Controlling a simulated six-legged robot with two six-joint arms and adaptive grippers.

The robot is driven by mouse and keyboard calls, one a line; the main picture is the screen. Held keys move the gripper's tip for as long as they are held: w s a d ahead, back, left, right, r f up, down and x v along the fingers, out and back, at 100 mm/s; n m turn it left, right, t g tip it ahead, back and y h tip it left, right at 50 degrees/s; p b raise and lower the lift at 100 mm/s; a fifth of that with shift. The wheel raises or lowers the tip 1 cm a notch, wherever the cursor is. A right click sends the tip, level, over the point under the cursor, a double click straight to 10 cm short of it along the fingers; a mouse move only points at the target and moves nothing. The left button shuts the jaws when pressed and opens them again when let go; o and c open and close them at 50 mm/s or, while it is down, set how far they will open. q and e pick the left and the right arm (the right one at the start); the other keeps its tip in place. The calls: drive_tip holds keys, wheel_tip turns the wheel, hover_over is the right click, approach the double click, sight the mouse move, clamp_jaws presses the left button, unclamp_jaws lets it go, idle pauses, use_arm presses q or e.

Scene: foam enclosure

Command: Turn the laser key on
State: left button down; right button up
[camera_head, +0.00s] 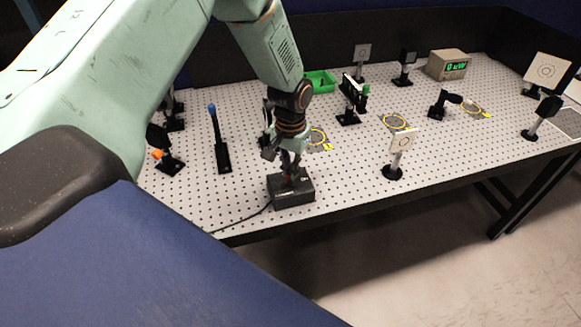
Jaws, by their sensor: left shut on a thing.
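The laser key box (293,195) is a small black box with a cable, near the front edge of the perforated table. My left gripper (290,172) points down onto the top of the box and is shut on the key there. The key itself is mostly hidden by the fingers; a little dark red shows between them. Small light lettering shows on the box, too small to read with certainty. My right gripper is not in view.
The white perforated table (350,165) holds several black optics mounts, yellow-ringed markers (395,122) and a green tray (320,81). A white target card (404,141) stands right of the box.

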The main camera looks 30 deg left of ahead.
use_arm(q)
drive_tip(key=m, duration=0.4)
drive_tip(key=shift+m, duration=0.3)
drive_tip(key=shift+m+b, duration=0.35)
drive_tip(key=shift+m, duration=1.55)
drive_tip(key=c, duration=1.5)
unclamp_jaws()
drive_tip(key=shift+s, duration=0.1)
drive_tip(key=shift+o, duration=0.2)
drive_tip(key=shift+r, duration=0.2)
wheel_tip(320, 180, up, 12)
drive_tip(key=shift+f, duration=0.2)
